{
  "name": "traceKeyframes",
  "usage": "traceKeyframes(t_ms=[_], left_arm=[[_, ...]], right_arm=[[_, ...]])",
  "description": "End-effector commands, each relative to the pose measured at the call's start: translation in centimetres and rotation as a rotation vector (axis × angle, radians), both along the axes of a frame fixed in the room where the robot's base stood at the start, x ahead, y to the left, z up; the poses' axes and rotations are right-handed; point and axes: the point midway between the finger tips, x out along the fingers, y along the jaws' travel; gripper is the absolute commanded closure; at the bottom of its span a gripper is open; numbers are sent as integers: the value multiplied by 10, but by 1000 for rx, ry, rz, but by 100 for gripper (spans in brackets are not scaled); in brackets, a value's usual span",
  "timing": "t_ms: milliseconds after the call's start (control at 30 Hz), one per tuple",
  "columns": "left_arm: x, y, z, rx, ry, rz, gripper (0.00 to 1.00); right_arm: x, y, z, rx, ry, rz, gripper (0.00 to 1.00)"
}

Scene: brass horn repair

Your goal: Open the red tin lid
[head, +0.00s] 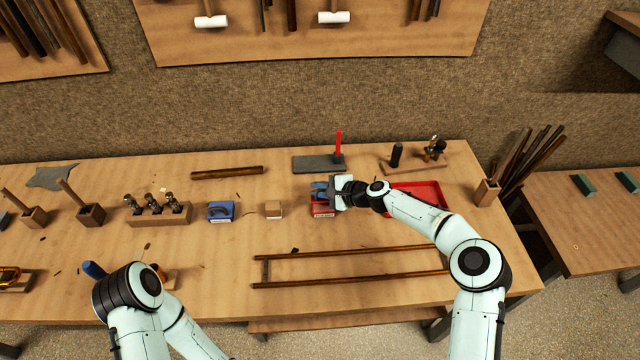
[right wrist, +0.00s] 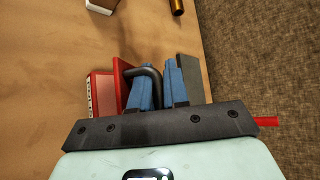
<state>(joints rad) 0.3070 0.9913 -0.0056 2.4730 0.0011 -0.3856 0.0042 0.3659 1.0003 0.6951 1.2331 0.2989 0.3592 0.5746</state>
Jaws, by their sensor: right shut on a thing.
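The red tin (head: 322,212) stands on the workbench in the middle of the head view, with a pale label on its front. My right gripper (head: 322,190) reaches over it from the right and hides much of its top. In the right wrist view the tin (right wrist: 101,95) is left of the blue fingers. The red lid (right wrist: 121,82) lies along the tin's side nearest the fingers and bears a dark curved handle (right wrist: 152,72). My right gripper (right wrist: 162,88) is shut on this handle. I cannot tell whether the lid is apart from the tin.
A red tray (head: 440,192) lies under my right forearm. A small wooden block (head: 273,209) and a blue case (head: 221,211) stand left of the tin. A grey slab (head: 312,164) lies behind it, and long rods (head: 345,252) lie in front.

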Motion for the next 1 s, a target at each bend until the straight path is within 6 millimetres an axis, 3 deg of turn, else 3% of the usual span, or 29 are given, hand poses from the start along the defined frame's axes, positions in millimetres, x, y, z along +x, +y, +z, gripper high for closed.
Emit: traceKeyframes(t_ms=[700, 733, 767, 1000], left_arm=[[3, 0, 6, 0, -3, 0, 61], [3, 0, 6, 0, -3, 0, 61], [3, 0, 6, 0, -3, 0, 61], [3, 0, 6, 0, -3, 0, 61]], right_arm=[[4, 0, -1, 2, -4, -1, 100], [4, 0, -1, 2, -4, -1, 82], [4, 0, -1, 2, -4, -1, 79], [4, 0, -1, 2, -3, 0, 79]])
